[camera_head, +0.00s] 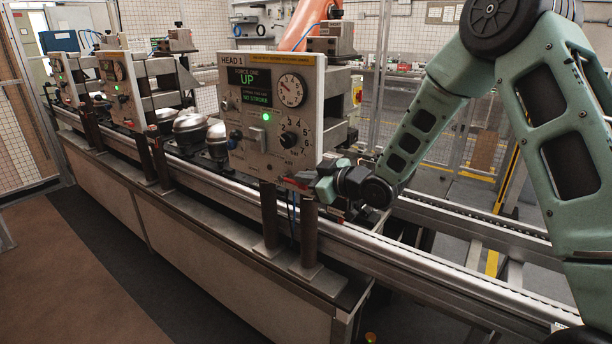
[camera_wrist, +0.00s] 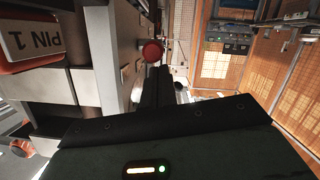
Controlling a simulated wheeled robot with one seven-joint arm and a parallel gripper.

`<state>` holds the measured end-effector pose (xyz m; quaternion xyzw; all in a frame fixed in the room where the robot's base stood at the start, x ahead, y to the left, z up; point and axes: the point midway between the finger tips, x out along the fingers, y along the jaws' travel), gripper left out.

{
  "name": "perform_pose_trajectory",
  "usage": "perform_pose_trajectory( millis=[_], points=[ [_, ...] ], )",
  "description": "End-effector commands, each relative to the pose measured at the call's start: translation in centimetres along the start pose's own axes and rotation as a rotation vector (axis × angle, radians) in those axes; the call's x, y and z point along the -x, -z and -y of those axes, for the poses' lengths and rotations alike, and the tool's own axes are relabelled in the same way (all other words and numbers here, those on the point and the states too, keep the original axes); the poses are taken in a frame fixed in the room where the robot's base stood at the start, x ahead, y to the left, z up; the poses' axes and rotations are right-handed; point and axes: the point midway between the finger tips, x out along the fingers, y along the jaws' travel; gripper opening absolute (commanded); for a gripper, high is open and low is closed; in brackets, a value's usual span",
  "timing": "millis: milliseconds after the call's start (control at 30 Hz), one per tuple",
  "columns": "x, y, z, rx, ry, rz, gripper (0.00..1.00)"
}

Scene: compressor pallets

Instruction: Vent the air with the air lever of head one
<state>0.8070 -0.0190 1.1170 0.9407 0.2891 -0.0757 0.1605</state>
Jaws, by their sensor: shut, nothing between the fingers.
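The head one panel (camera_head: 268,105) is a pale upright plate marked "HEAD 1", with a green "UP" display, a round gauge, a numbered dial and a lit green button. A red part (camera_head: 303,178) shows at its lower right edge, partly hidden by my gripper (camera_head: 314,182); I cannot tell whether it is the air lever. In the wrist view, my gripper (camera_wrist: 157,88) has its dark fingers together and empty, beside the panel face. A round red knob (camera_wrist: 152,52) stands out from that face just beyond the fingertips. Whether they touch it is unclear.
A label reading "PIN 1" (camera_wrist: 30,38) is close on the left in the wrist view. Domed metal compressors (camera_head: 190,130) and other head panels (camera_head: 122,90) stand to the left.

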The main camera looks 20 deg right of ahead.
Motion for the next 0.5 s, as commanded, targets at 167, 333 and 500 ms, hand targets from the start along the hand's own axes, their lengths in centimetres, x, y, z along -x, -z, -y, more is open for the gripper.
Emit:
perform_pose_trajectory(
  millis=[167, 333, 500],
  points=[
    [-0.07, -0.33, -0.03, 0.001, -0.001, -0.001, 0.00],
    [-0.07, -0.34, -0.03, 0.001, -0.001, -0.001, 0.00],
    [-0.09, -0.59, 0.04, 0.001, -0.001, -0.001, 0.00]
  ],
)
